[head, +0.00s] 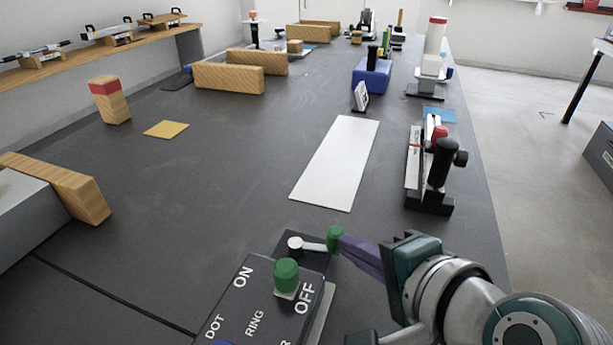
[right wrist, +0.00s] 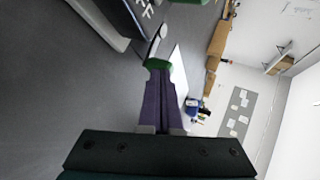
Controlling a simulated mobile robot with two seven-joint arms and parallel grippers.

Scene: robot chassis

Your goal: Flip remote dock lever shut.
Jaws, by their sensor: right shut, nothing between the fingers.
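A white lever (head: 314,246) with a green knob (head: 334,236) lies sideways from a round white pivot (head: 295,243), on a dark plate behind a control box. My right gripper (head: 345,242), with purple fingers, comes from the right, shut and empty. Its fingertips are right at the green knob; I cannot tell if they touch. In the right wrist view the knob (right wrist: 158,64) is just beyond the shut fingers (right wrist: 156,82), with the white lever (right wrist: 156,42) beyond it. My left gripper is not in view.
The dark control box (head: 255,300), marked ON, OFF, DOT and RING, has a green button (head: 286,274) close to the lever. A white sheet (head: 337,160) lies behind. A black-handled clamp (head: 432,165) stands to the right.

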